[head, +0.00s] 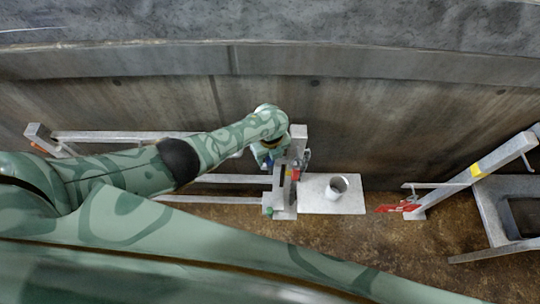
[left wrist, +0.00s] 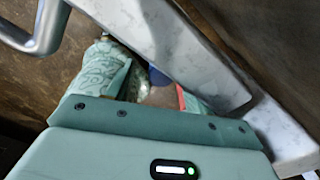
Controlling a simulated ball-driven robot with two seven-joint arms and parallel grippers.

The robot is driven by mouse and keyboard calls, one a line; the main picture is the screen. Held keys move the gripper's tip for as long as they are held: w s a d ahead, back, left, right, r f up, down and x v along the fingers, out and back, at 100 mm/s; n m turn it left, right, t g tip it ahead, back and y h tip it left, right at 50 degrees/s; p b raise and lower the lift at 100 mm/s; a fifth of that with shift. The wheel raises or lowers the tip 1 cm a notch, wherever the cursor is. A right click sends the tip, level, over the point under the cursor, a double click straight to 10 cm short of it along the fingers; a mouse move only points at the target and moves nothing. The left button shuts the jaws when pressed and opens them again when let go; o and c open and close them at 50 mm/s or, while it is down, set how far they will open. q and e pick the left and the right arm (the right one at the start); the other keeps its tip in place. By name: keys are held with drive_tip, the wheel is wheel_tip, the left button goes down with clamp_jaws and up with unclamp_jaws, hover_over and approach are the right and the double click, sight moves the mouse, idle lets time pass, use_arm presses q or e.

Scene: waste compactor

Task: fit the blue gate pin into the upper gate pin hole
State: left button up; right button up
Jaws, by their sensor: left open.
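My left gripper (head: 270,158) is beside the upright grey post of the gate frame (head: 299,140), partly hidden by my own forearm. A small blue patch beside it may be the blue gate pin; it is too small to be sure. In the left wrist view the jaws (left wrist: 150,84) are open, and a dark blue piece (left wrist: 158,76), probably the pin, shows between them, close to a pale metal bar (left wrist: 165,35). I cannot see whether a finger touches it. The upper gate pin hole cannot be made out. My right gripper is not in view.
Grey rails (head: 225,179) run left along the wall. Brown floor lies in front.

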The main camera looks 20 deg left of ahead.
use_arm(q)
wheel_tip(320, 180, up, 11)
drive_tip(key=p, duration=0.5)
drive_tip(key=shift+p, duration=0.35)
